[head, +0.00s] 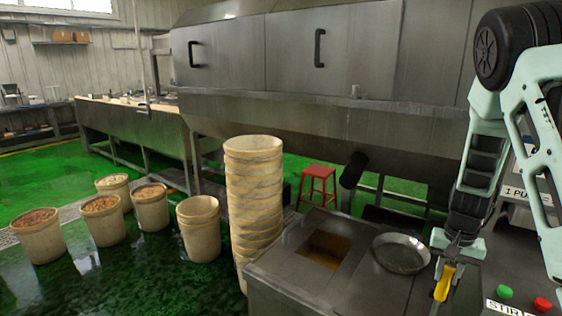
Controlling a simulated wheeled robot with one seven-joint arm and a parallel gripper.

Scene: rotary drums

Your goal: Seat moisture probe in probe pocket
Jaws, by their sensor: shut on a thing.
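My gripper (452,257) is at the right, above the right part of a grey metal cabinet. It is shut on a yellow-handled tool (444,283), which looks like the moisture probe. The probe hangs tilted, its lower end leaning left toward the picture's bottom edge. Its tip is hard to make out. The probe pocket cannot be clearly identified in this view.
The metal cabinet (290,282) has a square opening with brown contents. A round steel pan (401,254) sits on it, left of my gripper. Green (504,292) and red (542,304) buttons are at lower right. A tall bucket stack (254,195) stands left of the cabinet.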

